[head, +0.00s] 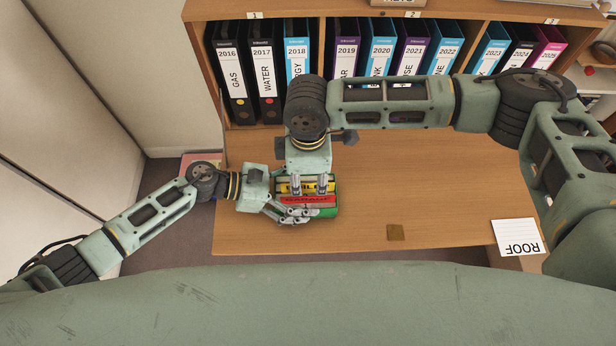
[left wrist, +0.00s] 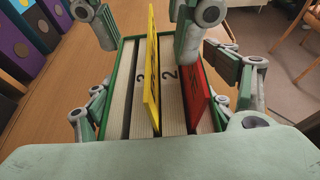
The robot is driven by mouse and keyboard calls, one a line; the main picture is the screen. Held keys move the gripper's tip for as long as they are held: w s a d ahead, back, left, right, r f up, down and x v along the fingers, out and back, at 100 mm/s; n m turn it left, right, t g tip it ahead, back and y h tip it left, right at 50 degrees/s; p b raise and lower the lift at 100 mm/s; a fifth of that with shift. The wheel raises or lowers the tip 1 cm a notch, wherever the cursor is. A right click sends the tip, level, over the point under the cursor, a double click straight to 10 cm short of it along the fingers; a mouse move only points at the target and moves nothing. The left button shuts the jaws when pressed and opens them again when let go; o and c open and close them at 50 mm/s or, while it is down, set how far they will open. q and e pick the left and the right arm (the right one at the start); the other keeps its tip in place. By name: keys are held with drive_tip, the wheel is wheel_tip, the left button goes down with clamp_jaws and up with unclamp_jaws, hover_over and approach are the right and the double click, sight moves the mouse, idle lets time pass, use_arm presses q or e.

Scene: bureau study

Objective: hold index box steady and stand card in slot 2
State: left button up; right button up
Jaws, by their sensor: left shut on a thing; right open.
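The green index box (left wrist: 112,75) stands on the desk, its wooden top marked with 3 and 2. A yellow card (left wrist: 152,75) stands upright in it between the two numbers; I cannot tell exactly which slot it occupies. A red card (left wrist: 196,90) stands, slightly tilted, to the right of the 2; in the head view it reads GARAGE (head: 308,200). My left gripper (head: 290,212) is shut on the box from its left and front. My right gripper (head: 309,184) is open above the box, its fingers on both sides of the yellow card, apart from it.
A shelf of binders (head: 380,50) stands at the back of the desk (head: 440,190). A white card reading ROOF (head: 518,237) lies at the right front edge. A small brown square (head: 396,232) lies near the front edge. The desk's middle right is clear.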

use_arm(q)
drive_tip(key=shift+s+a+f, duration=0.1)
drive_tip(key=shift+s+f, duration=0.25)
drive_tip(key=shift+f, duration=0.1)
use_arm(e)
drive_tip(key=shift+r, duration=3.65)
use_arm(q)
drive_tip(key=o, duration=1.8)
drive_tip(key=shift+w, duration=0.1)
use_arm(e)
drive_tip(key=shift+d, duration=0.1)
use_arm(q)
drive_tip(key=shift+w+r, duration=0.1)
drive_tip(key=shift+w, duration=0.1)
use_arm(e)
drive_tip(key=shift+w, duration=0.1)
use_arm(q)
drive_tip(key=shift+r, duration=0.15)
drive_tip(key=shift+a+r, duration=0.1)
drive_tip(key=shift+a, duration=0.15)
drive_tip(key=v, duration=1.1)
drive_tip(key=shift+a, duration=0.2)
